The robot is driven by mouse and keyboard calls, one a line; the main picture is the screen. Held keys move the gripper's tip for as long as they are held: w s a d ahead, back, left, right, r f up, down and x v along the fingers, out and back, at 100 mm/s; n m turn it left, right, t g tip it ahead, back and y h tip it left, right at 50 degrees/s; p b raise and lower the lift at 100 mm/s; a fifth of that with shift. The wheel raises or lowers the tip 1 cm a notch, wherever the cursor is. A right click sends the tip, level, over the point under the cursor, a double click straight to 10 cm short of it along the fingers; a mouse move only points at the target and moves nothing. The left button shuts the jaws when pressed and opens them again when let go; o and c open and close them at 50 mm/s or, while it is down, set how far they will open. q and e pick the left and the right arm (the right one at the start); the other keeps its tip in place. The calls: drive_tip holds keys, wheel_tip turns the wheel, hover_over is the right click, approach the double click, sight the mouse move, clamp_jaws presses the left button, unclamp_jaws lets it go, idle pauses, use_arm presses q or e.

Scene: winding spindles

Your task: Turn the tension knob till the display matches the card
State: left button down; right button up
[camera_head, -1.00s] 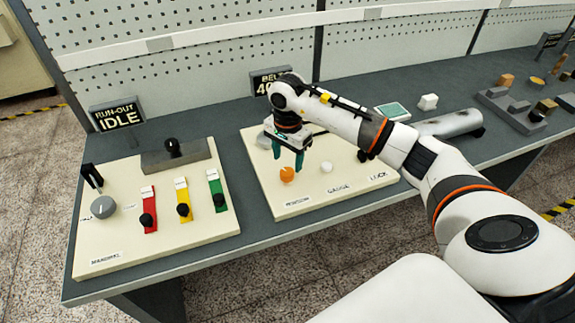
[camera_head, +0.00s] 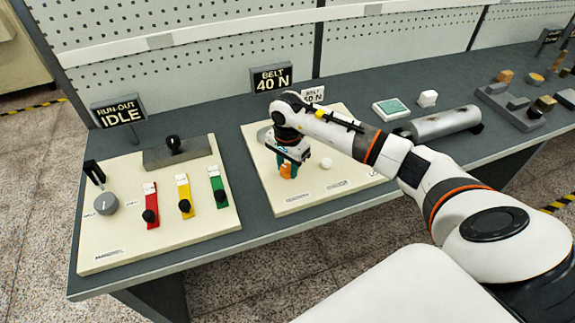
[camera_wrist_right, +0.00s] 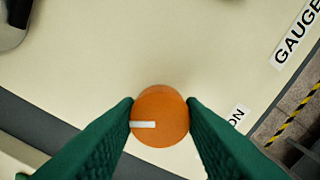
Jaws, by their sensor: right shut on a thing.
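The orange tension knob (camera_head: 286,173) stands on the cream panel (camera_head: 330,196) in the middle of the bench. My right gripper (camera_head: 287,168) points down and is shut on it. In the right wrist view the green fingers touch both sides of the knob (camera_wrist_right: 160,118), whose white pointer mark points left. The black display (camera_head: 272,78) behind the panel reads BELT 40 N. The white card (camera_head: 313,95) beside it is partly covered by my right arm; it ends in "0 N" and I cannot surely read its first digit. My left gripper is out of view.
The left panel (camera_head: 130,250) holds a grey dial (camera_head: 106,203) and red, yellow and green slider levers. A metal cylinder (camera_head: 440,124) lies right of my arm.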

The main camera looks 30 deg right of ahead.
drive_tip(key=shift+m, duration=0.3)
drive_tip(key=shift+d+f+m+b, duration=0.1)
drive_tip(key=shift+m+b, duration=0.9)
drive_tip(key=shift+m, duration=0.2)
drive_tip(key=m+b, duration=0.1)
drive_tip(key=m, duration=0.1)
drive_tip(key=shift+m, duration=0.4)
drive_tip(key=m+b, duration=0.1)
drive_tip(key=m, duration=0.2)
drive_tip(key=shift+b, duration=0.3)
drive_tip(key=shift+m+b, duration=0.4)
drive_tip(key=shift+m, duration=1.1)
drive_tip(key=o, duration=1)
